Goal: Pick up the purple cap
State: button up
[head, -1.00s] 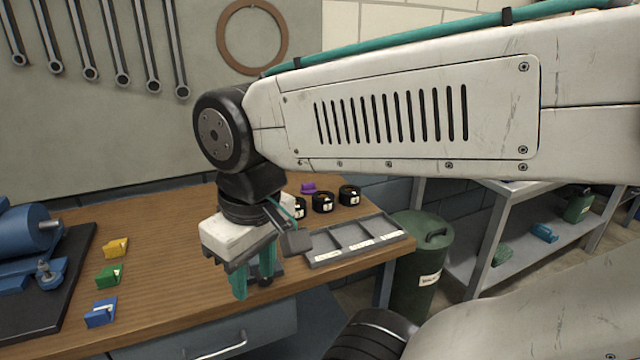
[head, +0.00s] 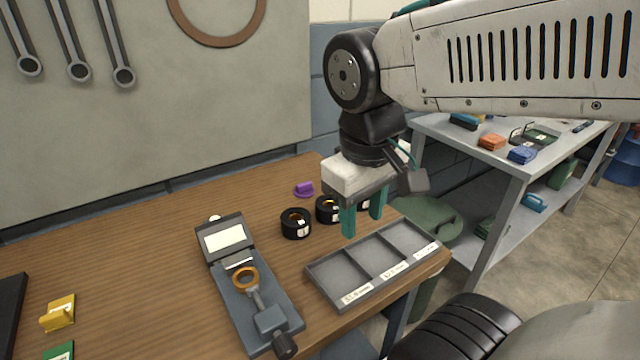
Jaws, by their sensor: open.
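The purple cap (head: 304,189) lies on the wooden bench (head: 140,262) near its back edge, behind the black ring-shaped parts. My gripper (head: 363,222) points down, to the right of the cap and nearer to the camera, with its two teal fingers apart. Nothing shows between the fingers. The gripper is above the back of the grey tray and apart from the cap.
Black rings (head: 295,223) stand between cap and tray; one is partly hidden by my fingers. A grey three-compartment tray (head: 322,285) sits at the bench's right edge. A gauge device (head: 232,290) stands left of it. Yellow (head: 58,312) and green (head: 60,351) parts lie far left.

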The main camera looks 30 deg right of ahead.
jog(key=w+d+f+n+g+h, duration=0.15)
jog(key=w+d+n+h, duration=0.3)
jog(key=w, duration=0.65)
jog(key=n+h, duration=0.8)
jog(key=n, duration=0.4)
send_near(303, 184)
jog(key=shift+t, duration=0.25)
jog(key=x, duration=0.4)
jog(key=shift+s+d+f, duration=0.15)
jog(key=shift+s+f, duration=0.15)
jog(key=shift+s, duration=0.1)
jog(key=shift+w+d+f+n, duration=0.1)
jog(key=shift+d+f+n, duration=0.1)
jog(key=shift+d+n, duration=0.1)
jog(key=x, duration=0.7)
jog(key=shift+w+d+r, duration=0.2)
jog(key=shift+w, duration=0.05)
grip_shut()
